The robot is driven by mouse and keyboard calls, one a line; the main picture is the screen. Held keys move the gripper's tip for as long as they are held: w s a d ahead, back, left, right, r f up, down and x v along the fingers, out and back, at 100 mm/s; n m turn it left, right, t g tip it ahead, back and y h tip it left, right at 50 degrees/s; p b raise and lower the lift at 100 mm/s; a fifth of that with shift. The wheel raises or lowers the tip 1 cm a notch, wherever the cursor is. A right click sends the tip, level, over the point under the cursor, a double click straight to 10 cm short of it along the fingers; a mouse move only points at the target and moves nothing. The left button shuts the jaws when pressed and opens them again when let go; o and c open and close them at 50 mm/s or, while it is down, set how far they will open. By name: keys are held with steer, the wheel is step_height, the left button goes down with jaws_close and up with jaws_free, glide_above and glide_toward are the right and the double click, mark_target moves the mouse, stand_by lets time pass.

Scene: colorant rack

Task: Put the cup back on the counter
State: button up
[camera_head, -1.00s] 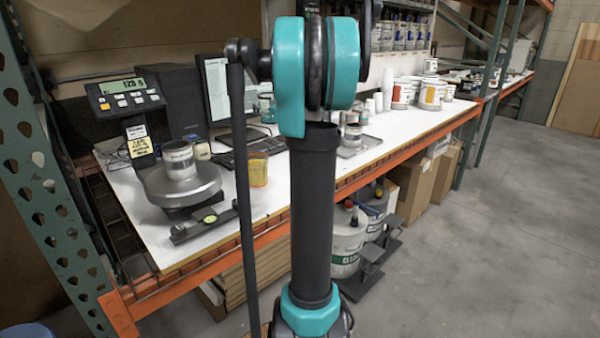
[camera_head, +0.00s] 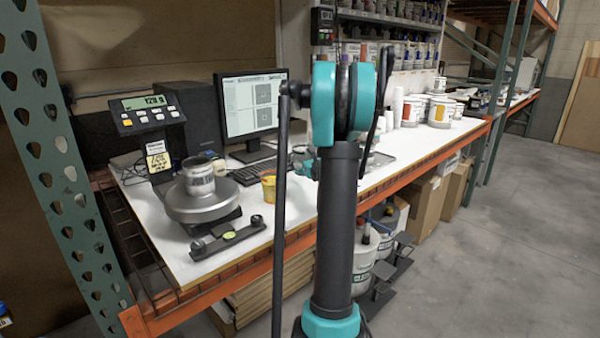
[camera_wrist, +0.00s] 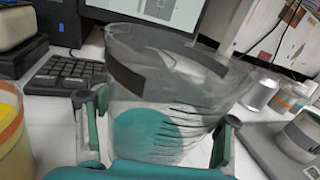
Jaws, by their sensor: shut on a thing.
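A clear, greyish cup (camera_wrist: 165,90) with a dark band near its rim fills the middle of the wrist view. My gripper (camera_wrist: 160,112) is shut on it, one finger on each side, and teal shows through its wall. The cup looks upright or slightly tilted. The white counter (camera_wrist: 58,115) shows behind and below it; I cannot tell whether the cup touches it. In the head view the counter (camera_head: 425,140) runs from front left to back right. There my arm hides most of the gripper and the cup.
A keyboard (camera_wrist: 65,75) and monitor (camera_head: 250,105) stand behind the cup. A yellow cup (camera_head: 268,188) is to the left. A scale with a can (camera_head: 199,178) stands farther left. A grey tray (camera_wrist: 255,150) with a can (camera_wrist: 300,135) is at the right. Pails (camera_head: 440,110) stand farther right.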

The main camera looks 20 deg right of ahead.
steer(key=shift+f, duration=3.05)
steer(key=shift+f, duration=0.1)
steer(key=o, duration=1.5)
steer(key=shift+c, duration=0.2)
steer(key=s, duration=1.2)
steer(key=shift+d, duration=0.3)
steer(key=shift+s, duration=0.1)
